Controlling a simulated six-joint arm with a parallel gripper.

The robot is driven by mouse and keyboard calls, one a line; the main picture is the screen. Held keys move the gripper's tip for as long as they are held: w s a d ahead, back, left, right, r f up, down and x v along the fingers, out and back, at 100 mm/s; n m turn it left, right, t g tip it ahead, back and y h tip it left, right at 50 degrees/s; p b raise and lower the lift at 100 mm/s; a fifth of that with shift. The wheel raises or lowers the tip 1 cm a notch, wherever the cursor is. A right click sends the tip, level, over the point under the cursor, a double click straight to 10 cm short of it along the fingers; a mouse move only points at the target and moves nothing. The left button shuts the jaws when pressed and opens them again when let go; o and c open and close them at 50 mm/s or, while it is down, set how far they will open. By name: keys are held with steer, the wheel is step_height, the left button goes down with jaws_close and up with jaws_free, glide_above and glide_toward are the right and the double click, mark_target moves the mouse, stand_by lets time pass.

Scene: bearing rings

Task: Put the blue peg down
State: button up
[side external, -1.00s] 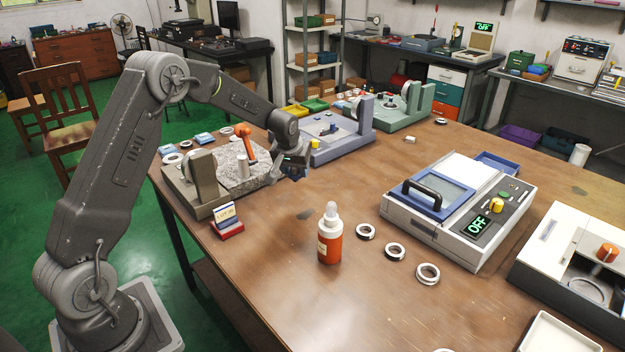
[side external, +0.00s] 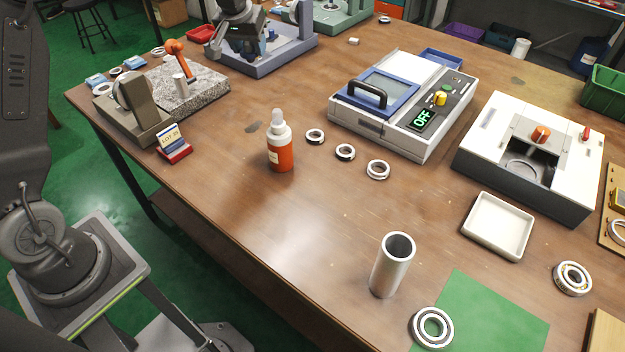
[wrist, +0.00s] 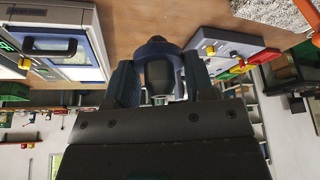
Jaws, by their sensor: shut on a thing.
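My gripper (side external: 262,44) is over the blue-grey fixture (side external: 290,62) at the back left of the table, small and partly hidden by my arm in the side view. In the wrist view my gripper (wrist: 158,85) has its two dark fingers closed on a dark blue part with a rounded collar (wrist: 155,47), which I take to be the blue peg. The peg's lower end is hidden in both views. I cannot tell whether it touches the fixture.
A granite slab (side external: 190,90) with an orange lever stands left of the fixture. An orange bottle (side external: 281,150), several rings and a grey machine with a handle (side external: 400,105) stand to the right. The tabletop in front of the bottle is largely clear.

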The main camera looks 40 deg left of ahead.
steer(key=s+d+m+h, duration=0.1)
steer(key=s+d+m, duration=0.15)
steer(key=d, duration=0.95)
steer(key=s+d+m+h, duration=0.1)
steer(key=s+d+m, duration=0.15)
steer(key=d, duration=0.85)
step_height(320, 180, down, 18)
steer(key=shift+s+a+r, duration=0.15)
steer(key=shift+r, duration=0.1)
steer(key=shift+f, duration=2.1)
steer(key=shift+f, duration=0.1)
steer(key=o, duration=1.1)
